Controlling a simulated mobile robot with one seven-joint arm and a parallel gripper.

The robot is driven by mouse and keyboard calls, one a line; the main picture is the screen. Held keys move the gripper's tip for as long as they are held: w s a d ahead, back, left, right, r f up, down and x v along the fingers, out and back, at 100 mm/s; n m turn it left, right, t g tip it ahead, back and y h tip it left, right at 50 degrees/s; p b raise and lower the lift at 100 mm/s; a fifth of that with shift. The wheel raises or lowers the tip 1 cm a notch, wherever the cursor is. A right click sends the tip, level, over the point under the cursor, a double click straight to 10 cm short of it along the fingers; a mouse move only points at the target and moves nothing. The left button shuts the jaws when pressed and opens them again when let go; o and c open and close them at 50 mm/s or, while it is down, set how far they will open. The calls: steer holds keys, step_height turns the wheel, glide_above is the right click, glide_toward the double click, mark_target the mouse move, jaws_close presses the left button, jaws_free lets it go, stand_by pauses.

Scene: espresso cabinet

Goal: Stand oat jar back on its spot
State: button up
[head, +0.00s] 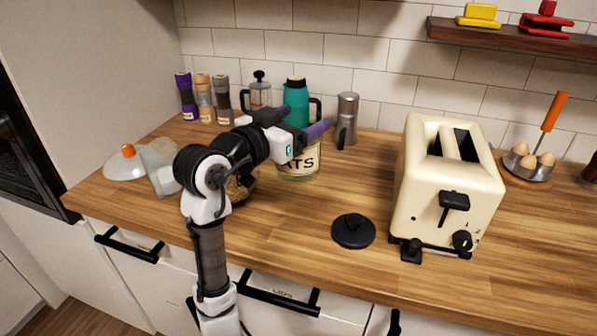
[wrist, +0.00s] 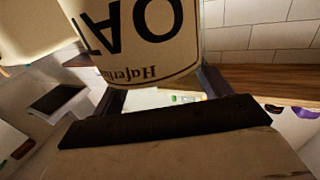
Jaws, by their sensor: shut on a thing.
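The oat jar (head: 303,166) is in the middle of the counter in the head view, with a cream label reading "ATS" showing below my gripper. In the wrist view the label of the oat jar (wrist: 150,35) is large and upside down in the picture, between the two fingers. My gripper (head: 306,134) is shut on the jar; its fingers also show at either side of it in the wrist view (wrist: 162,84). The jar looks upright. My gripper hides its top, and I cannot tell whether its base touches the counter.
A teal flask (head: 296,100), a French press (head: 260,92) and a steel pot (head: 347,118) stand behind the jar. A black lid-like disc (head: 353,231) lies in front, left of the cream toaster (head: 440,190). A clear container (head: 160,165) is at left.

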mark_target(298, 172)
step_height(298, 172, down, 11)
steer(key=shift+f+p, duration=0.2)
steer(key=shift+p, duration=0.2)
steer(key=shift+f, duration=0.1)
steer(key=o, duration=1.6)
